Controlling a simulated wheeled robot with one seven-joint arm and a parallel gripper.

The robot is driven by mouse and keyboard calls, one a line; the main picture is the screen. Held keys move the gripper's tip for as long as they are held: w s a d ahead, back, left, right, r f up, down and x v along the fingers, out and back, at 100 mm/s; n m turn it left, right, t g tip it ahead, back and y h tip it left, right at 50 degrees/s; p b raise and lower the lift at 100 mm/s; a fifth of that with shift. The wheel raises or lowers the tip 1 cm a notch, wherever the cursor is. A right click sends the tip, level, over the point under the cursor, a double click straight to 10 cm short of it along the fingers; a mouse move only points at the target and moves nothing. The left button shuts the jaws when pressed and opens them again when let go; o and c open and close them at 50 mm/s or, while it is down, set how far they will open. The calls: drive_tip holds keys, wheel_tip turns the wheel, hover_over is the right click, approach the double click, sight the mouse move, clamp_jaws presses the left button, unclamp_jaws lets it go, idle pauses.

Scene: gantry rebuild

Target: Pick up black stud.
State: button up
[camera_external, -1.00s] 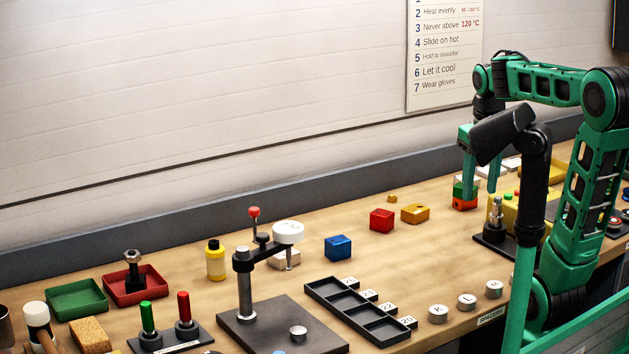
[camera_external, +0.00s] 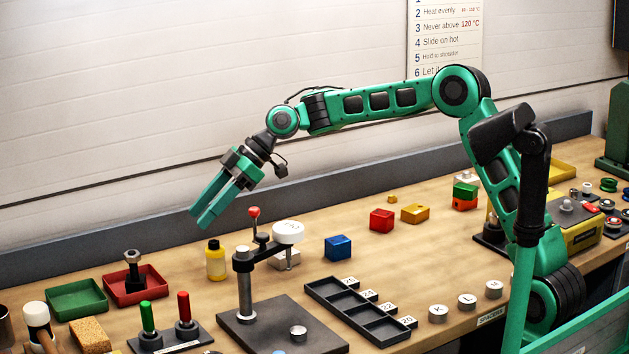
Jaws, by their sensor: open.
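The black stud (camera_external: 133,265) stands upright in the red tray (camera_external: 152,290) at the left of the bench, with a wider hex-shaped top. My gripper (camera_external: 200,219) is in the air above the back of the bench, to the right of the stud and higher than it. Its two green fingers point down and to the left, apart, with nothing seen between them.
A yellow bottle (camera_external: 215,261) stands below my gripper, right of the red tray. A post with a red-knobbed lever (camera_external: 254,213) stands further right. A green tray (camera_external: 77,300) is left of the red tray. Green and red handles (camera_external: 147,318) stand in front.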

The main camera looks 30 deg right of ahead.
sight(137, 252)
drive_tip(key=s+a+r+n+g+y, duration=0.1)
drive_tip(key=a+r+n+g+y, duration=0.2)
drive_tip(key=a, duration=1)
drive_tip(key=shift+t+y, duration=0.4)
drive_tip(key=shift+y, duration=0.2)
drive_tip(key=f, duration=0.6)
drive_tip(key=shift+s+a+f, duration=0.15)
drive_tip(key=shift+a+f, duration=0.05)
drive_tip(key=shift+a, duration=0.1)
drive_tip(key=x, duration=0.5)
drive_tip(key=shift+a+f, duration=0.15)
drive_tip(key=shift+a, duration=0.05)
drive_tip(key=x, duration=0.5)
drive_tip(key=shift+s+d+f, duration=0.2)
drive_tip(key=shift+s+f, duration=0.05)
drive_tip(key=shift+f, duration=0.05)
drive_tip(key=shift+r, duration=0.1)
clamp_jaws()
